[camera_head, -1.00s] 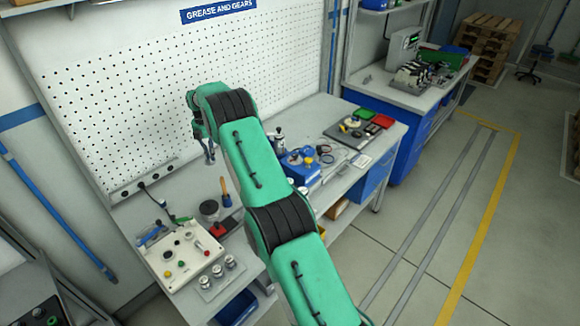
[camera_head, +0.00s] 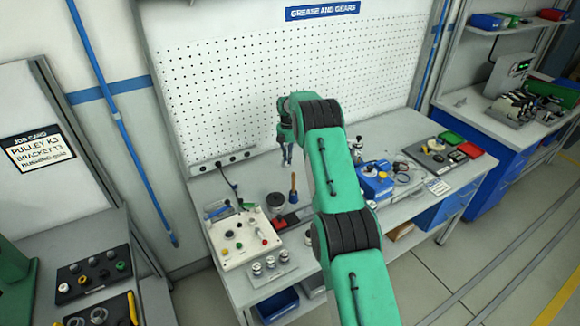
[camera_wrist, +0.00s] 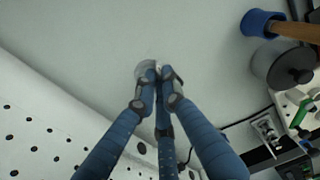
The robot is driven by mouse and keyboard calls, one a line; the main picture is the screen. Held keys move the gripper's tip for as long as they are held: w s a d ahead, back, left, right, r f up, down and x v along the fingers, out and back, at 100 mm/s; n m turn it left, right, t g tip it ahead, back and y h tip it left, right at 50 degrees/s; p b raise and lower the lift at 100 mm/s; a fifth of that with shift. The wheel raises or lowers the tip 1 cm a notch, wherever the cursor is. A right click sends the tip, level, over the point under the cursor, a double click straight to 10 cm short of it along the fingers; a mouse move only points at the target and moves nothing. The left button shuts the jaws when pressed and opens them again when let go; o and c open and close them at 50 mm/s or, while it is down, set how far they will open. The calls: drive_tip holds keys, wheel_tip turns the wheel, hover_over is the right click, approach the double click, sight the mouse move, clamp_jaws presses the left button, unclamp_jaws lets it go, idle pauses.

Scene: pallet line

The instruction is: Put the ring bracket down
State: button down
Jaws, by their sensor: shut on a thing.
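My gripper (camera_wrist: 157,82) has blue fingers drawn together in the wrist view. They are shut on a small pale grey piece, the ring bracket (camera_wrist: 148,67), of which only a rim shows between and behind the fingertips. In the head view my gripper (camera_head: 286,158) points down over the back of the grey workbench (camera_head: 350,138), near the white pegboard. The bracket cannot be made out there. I cannot tell whether it touches the bench top.
A dark round pot (camera_head: 277,202), a wooden-handled tool (camera_head: 293,188) and a control box (camera_head: 240,238) stand left of centre. A blue box (camera_head: 375,183) and a dark tray (camera_head: 435,154) lie to the right. The pegboard (camera_head: 230,80) rises close behind. Bench around my gripper looks clear.

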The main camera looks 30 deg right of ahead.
sight(288, 166)
drive_tip(key=shift+f, duration=0.4)
drive_tip(key=shift+f, duration=1.85)
drive_tip(key=shift+f, duration=0.2)
drive_tip(key=c, duration=1.9)
unclamp_jaws()
drive_tip(key=shift+o, duration=0.2)
wheel_tip(288, 166, up, 12)
drive_tip(key=shift+r, duration=0.15)
